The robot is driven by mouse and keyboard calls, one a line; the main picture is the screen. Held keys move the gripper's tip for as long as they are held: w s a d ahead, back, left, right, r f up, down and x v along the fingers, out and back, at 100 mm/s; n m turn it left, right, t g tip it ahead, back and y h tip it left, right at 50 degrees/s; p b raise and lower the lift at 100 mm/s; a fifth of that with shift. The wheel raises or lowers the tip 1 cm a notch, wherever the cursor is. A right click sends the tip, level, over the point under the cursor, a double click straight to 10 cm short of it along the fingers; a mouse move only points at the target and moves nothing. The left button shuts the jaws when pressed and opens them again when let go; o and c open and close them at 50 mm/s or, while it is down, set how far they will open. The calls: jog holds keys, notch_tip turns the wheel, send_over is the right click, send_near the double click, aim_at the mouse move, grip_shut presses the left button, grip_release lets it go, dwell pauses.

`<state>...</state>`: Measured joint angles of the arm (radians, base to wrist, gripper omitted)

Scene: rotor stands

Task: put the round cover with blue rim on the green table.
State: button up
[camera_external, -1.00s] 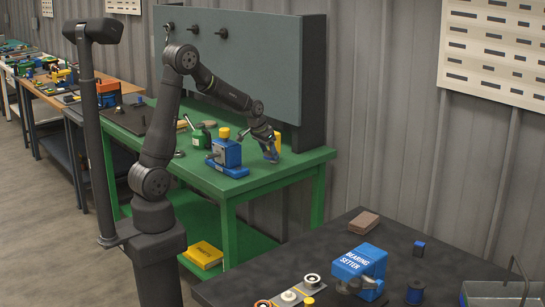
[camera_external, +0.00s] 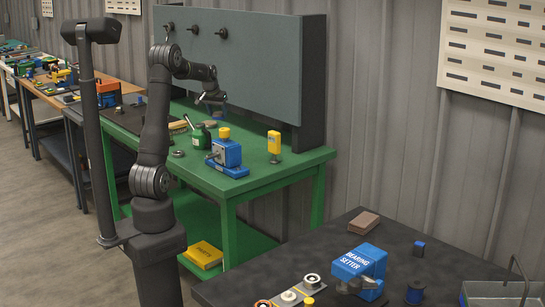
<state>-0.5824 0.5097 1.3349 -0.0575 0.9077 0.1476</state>
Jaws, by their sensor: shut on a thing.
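My gripper (camera_external: 211,97) is raised in front of the grey-blue back panel, above the green table (camera_external: 255,178). It is shut on a small dark thing with a blue edge (camera_external: 224,106), seen nearly edge-on, which looks like the round cover with blue rim. The cover hangs in the air, apart from the tabletop. Much of it is hidden or too small to make out.
A blue device with a yellow top (camera_external: 226,155) stands near the table's front. A yellow device on a post (camera_external: 274,142) stands right of it. A green can (camera_external: 199,136) and a dark ring (camera_external: 177,153) are further left. The table's right front corner is clear.

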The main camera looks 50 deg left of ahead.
jog(key=s+a+f+n, duration=0.15)
jog(key=s+a, duration=0.35)
jog(key=a, duration=0.6)
jog(key=s+a+f, duration=0.3)
jog(key=s+a, duration=0.2)
jog(key=a, duration=0.5)
jog(key=s+a+f+n, duration=0.15)
jog(key=s+a, duration=0.35)
jog(key=a, duration=0.6)
jog(key=shift+y, duration=0.5)
notch_tip(320, 180, down, 10)
jog(key=shift+w+a+r, duration=0.1)
jog(key=shift+w+r, duration=0.05)
jog(key=shift+r, duration=0.1)
jog(key=o, duration=0.7)
jog(key=shift+f, duration=0.15)
jog(key=shift+o, duration=0.5)
